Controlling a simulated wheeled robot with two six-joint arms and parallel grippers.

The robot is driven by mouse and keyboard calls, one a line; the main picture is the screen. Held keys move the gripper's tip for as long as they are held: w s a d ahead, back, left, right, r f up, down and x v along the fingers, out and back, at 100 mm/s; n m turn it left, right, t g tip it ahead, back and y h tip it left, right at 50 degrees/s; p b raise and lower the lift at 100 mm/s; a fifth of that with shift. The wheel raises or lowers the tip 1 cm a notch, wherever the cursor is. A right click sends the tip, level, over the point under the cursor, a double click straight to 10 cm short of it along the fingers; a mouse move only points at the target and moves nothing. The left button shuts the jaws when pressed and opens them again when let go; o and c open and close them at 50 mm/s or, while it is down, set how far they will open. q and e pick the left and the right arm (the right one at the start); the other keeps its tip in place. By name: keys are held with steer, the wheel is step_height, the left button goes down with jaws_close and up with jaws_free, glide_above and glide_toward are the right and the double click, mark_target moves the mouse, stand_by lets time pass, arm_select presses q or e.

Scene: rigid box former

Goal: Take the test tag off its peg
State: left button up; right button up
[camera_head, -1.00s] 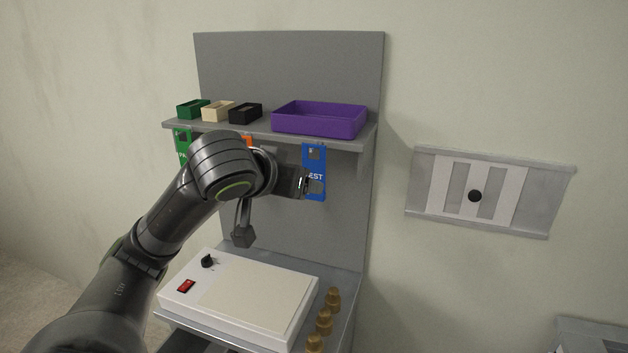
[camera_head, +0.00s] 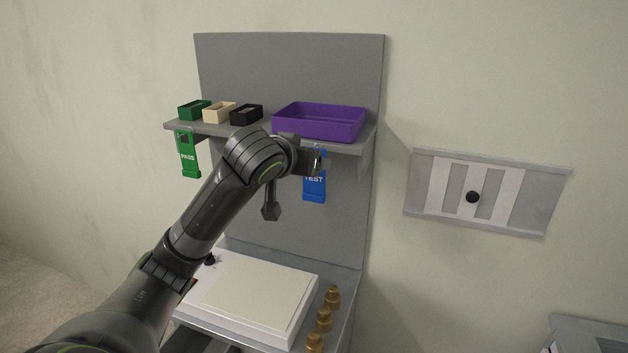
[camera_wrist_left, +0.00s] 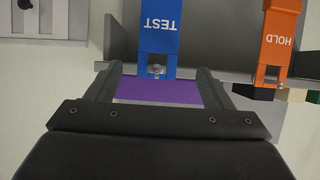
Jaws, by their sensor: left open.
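The blue test tag (camera_head: 314,188) hangs under the front of the shelf in the head view, its top partly hidden by my left gripper (camera_head: 318,160). In the left wrist view the test tag (camera_wrist_left: 160,28) appears upside down, its peg end between the tips of my left gripper (camera_wrist_left: 157,80). The jaws are open, one finger on each side with gaps visible. I cannot tell how far the tag reaches between them in depth. My right gripper is in neither view.
A green pass tag (camera_head: 187,157) hangs at left. An orange hold tag (camera_wrist_left: 278,38) hangs close beside the test tag. The shelf (camera_head: 220,128) carries small boxes and a purple tray (camera_head: 320,122). A white box (camera_head: 255,295) and brass pieces (camera_head: 324,320) sit below.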

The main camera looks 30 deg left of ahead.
arm_select(q)
steer(key=p, duration=0.3)
glide_above(314, 188)
steer(key=s, duration=0.2)
step_height(314, 188, down, 2)
steer(key=shift+w+d+f, duration=0.1)
steer(key=shift+w+f, duration=0.15)
steer(key=shift+w, duration=0.15)
steer(key=shift+c, duration=0.3)
steer(key=c, duration=1.2)
